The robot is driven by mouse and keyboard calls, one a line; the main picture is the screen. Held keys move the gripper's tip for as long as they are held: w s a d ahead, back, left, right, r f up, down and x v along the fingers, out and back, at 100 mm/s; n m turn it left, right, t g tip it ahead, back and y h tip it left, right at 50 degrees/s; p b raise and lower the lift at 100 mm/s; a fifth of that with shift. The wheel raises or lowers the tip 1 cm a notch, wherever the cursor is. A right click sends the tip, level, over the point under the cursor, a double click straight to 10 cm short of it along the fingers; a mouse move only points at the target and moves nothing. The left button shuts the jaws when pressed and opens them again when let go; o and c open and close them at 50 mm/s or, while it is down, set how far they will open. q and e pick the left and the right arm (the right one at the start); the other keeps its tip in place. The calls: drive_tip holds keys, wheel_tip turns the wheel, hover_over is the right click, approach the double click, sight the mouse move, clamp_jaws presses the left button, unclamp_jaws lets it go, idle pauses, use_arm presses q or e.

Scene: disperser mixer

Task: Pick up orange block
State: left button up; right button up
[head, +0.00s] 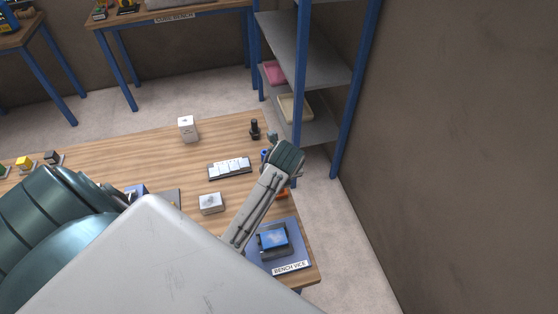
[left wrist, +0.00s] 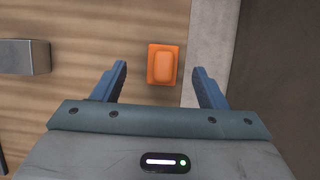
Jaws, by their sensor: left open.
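The orange block (left wrist: 162,64) lies on the wooden table near its edge in the left wrist view. It is a small rounded block on a wider orange base. In the head view only a bit of orange (head: 283,194) shows beside my forearm; the rest is hidden. My left gripper (left wrist: 159,68) is open, with its two blue fingers apart on either side of the block in the picture. The block looks to be below the fingertips, and I see no contact. In the head view my arm hides most of this gripper. My right gripper does not show.
The wooden table (head: 140,145) holds a blue bench vice (head: 273,238), a white switch-like box (head: 211,203), a white tray (head: 230,168), a white cube (head: 188,129) and a dark upright object (head: 255,130). A blue-framed shelf (head: 300,60) stands close behind the right end.

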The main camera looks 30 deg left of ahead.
use_arm(q)
drive_tip(key=shift+w+a+f, duration=0.15)
drive_tip(key=shift+f, duration=0.2)
drive_tip(key=f, duration=0.1)
drive_tip(key=f+p, duration=0.2)
drive_tip(key=f, duration=0.1)
drive_tip(key=shift+w, duration=0.35)
drive_tip(key=shift+a+f, duration=0.1)
drive_tip(key=shift+f, duration=0.25)
drive_tip(key=shift+w+a+f, duration=0.1)
drive_tip(key=shift+f, duration=0.2)
drive_tip(key=c, duration=0.9)
drive_tip(key=shift+c, duration=1)
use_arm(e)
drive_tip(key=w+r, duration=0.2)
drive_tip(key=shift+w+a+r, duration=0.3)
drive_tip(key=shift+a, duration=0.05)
use_arm(q)
drive_tip(key=shift+r, duration=0.2)
